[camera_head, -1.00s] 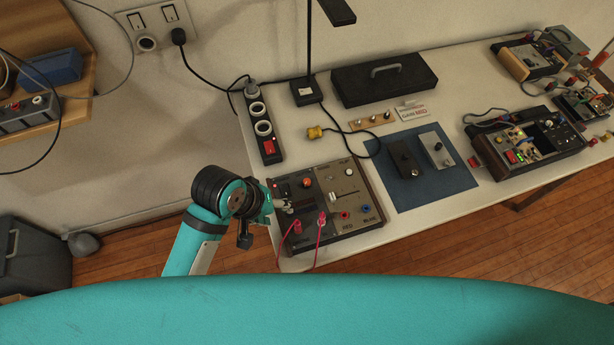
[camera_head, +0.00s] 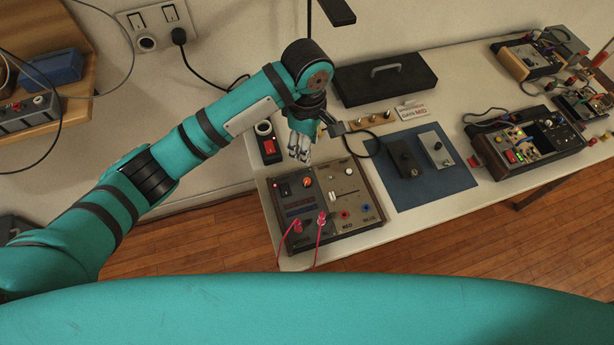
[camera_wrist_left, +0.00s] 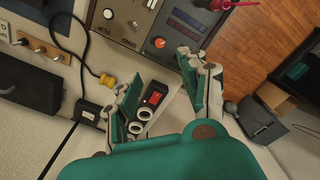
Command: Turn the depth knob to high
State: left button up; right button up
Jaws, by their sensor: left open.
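The brown synth case (camera_head: 362,217) lies at the table's front left. It bears an orange knob (camera_head: 307,182), a white-topped knob (camera_head: 349,170) and a pale slider (camera_head: 333,196). In the left wrist view the orange knob (camera_wrist_left: 160,42) shows just beyond the fingertips, and the white-topped knob (camera_wrist_left: 108,13) is farther off. My left gripper (camera_head: 300,150) is above the case's back left edge, fingers pointing down, open and empty. It also shows in the left wrist view (camera_wrist_left: 158,72), fingers apart. My right gripper is not in view.
A power strip (camera_head: 269,147) with a red switch stands behind the case, partly hidden by my arm. Pink cables (camera_head: 320,228) rise from the case's front. A blue mat (camera_head: 447,183) with two small boxes lies to the right. A black case (camera_head: 384,82) sits behind.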

aim_at(307, 181)
pick_arm(q)
notch_tip(307, 181, down, 16)
jog(key=shift+r+p, duration=0.2)
jog(key=shift+p, duration=0.25)
grip_shut()
